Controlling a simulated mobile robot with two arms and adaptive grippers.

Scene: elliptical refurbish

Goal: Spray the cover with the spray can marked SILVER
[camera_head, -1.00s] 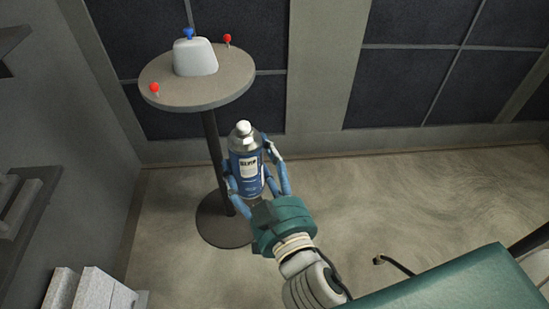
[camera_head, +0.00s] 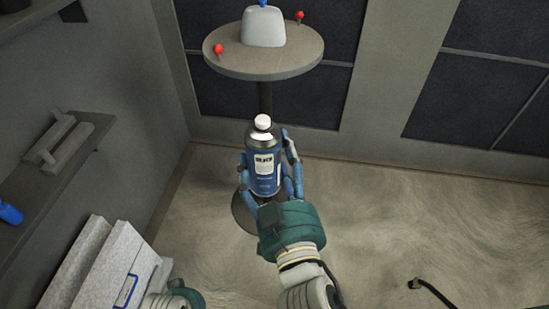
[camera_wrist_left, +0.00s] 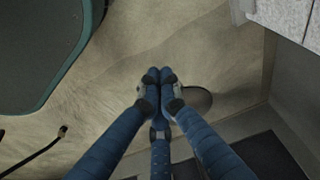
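My right gripper (camera_head: 270,180) is shut around a blue spray can (camera_head: 263,170) and holds it upright in the air. The can has a silver shoulder, a white cap and a label too small to read surely. It stands in front of the round table's post in the head view. A white rounded piece (camera_head: 263,27), possibly the cover, sits on the round grey table (camera_head: 255,62), with a blue knob on top. My left gripper (camera_wrist_left: 152,85) has its fingertips together and is empty in the left wrist view; only its green palm shows at the head view's bottom edge.
Two red-headed pins (camera_head: 218,49) stand at the table's edge. A wall shelf (camera_head: 60,165) with grey bars is at left, with a blue object (camera_head: 9,213) at the picture's edge. Pale boxes (camera_head: 105,270) stand lower left. The floor at right is mostly open, with a dark hose (camera_head: 432,290).

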